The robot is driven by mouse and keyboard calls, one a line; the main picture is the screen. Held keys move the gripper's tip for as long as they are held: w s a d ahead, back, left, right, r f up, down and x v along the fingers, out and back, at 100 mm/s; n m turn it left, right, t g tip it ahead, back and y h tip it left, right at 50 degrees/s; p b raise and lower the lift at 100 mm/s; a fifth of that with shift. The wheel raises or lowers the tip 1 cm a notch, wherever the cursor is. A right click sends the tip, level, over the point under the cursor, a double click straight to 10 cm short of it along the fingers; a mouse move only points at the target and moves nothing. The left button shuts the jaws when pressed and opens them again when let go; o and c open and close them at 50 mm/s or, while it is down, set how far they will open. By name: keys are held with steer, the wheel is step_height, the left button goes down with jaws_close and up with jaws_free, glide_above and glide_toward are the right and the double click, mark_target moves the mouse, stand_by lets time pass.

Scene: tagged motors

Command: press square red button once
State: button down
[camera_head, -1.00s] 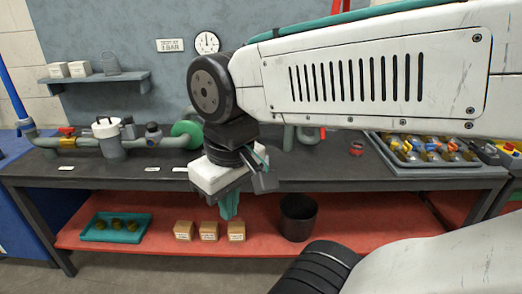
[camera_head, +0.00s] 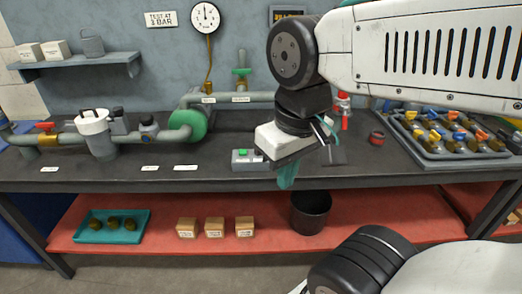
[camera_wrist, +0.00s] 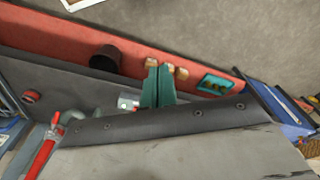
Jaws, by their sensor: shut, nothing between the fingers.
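A small grey control box (camera_head: 242,160) sits near the front edge of the dark bench in the head view. A green button (camera_head: 243,152) shows on its left part. Its right part is hidden behind my gripper, so I cannot make out a square red button. In the wrist view the box (camera_wrist: 127,103) shows just left of the fingers, partly covered. My gripper (camera_head: 286,184) points down at the bench's front edge, right of the box, with its teal fingers together and empty. The fingers (camera_wrist: 158,86) also show closed in the wrist view.
Grey pipework with a green flange (camera_head: 190,124) runs behind the box. A red ring-like part (camera_head: 377,138) and a tray of valves (camera_head: 410,145) lie to the right. A black bin (camera_head: 310,212) and several boxes stand on the red lower shelf (camera_head: 270,235).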

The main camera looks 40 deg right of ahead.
steer(key=w+f+m+t+y, duration=0.1)
steer(key=w+m+t+y, duration=0.35)
steer(key=w+m, duration=1.1)
steer(key=w+d+f+m+t+h, duration=0.1)
steer(key=w+d+f+m, duration=0.4)
steer(key=w+d, duration=0.4)
steer(key=w+d+f+m+t+h, duration=0.2)
steer(key=w+d+f+m, duration=0.3)
steer(key=w+d, duration=0.4)
steer(key=shift+w+d, duration=0.15)
steer(key=shift+d, duration=0.7)
steer(key=shift+f, duration=4.4)
steer(key=shift+f, duration=0.4)
